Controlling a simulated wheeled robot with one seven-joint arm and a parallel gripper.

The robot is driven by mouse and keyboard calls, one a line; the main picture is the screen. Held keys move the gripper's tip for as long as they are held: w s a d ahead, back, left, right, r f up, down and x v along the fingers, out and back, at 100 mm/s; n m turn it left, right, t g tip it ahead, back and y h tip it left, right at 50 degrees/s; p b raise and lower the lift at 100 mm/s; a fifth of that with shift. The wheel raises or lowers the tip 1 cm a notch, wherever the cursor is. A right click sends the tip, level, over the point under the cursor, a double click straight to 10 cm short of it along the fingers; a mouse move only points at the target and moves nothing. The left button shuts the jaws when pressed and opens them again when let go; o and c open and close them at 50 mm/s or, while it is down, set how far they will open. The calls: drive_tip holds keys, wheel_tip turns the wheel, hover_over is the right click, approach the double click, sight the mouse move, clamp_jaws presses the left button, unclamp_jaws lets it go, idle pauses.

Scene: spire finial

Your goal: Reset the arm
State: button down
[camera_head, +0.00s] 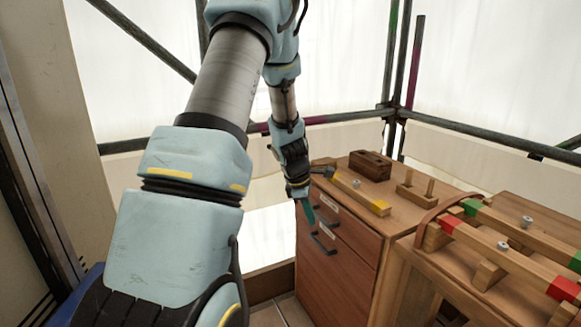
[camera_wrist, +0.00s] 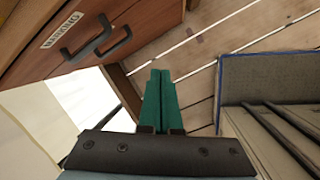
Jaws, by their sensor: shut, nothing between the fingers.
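My gripper (camera_head: 307,212) hangs with its fingers pointing down, in front of the drawer fronts of a wooden cabinet (camera_head: 340,258) in the head view. In the wrist view its green fingers (camera_wrist: 160,88) lie together, shut and empty, above the plank floor. My arm is bent, with its upper part crossing the left and middle of the head view.
On the cabinet top are a yellow-ended bar (camera_head: 361,195), a dark wooden block (camera_head: 370,165) and a small pegged stand (camera_head: 414,192). A lower bench at right holds red-and-green-banded bars (camera_head: 512,262). Scaffold poles (camera_head: 390,60) and white sheeting stand behind. Dark drawer handles (camera_wrist: 96,40) stick out near my fingers.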

drive_tip(key=s+a+r+m+y, duration=0.1)
drive_tip(key=s+a+r+m, duration=0.4)
drive_tip(key=s+a+m, duration=0.2)
drive_tip(key=s+a+r+m+y, duration=0.1)
drive_tip(key=s+a+r+m, duration=0.4)
drive_tip(key=s+a+m, duration=0.2)
drive_tip(key=s+m, duration=0.2)
drive_tip(key=s, duration=0.2)
drive_tip(key=shift+s+a+r+m+y, duration=0.3)
drive_tip(key=shift+s+a+m+y, duration=0.05)
drive_tip(key=shift+s+m+y, duration=0.05)
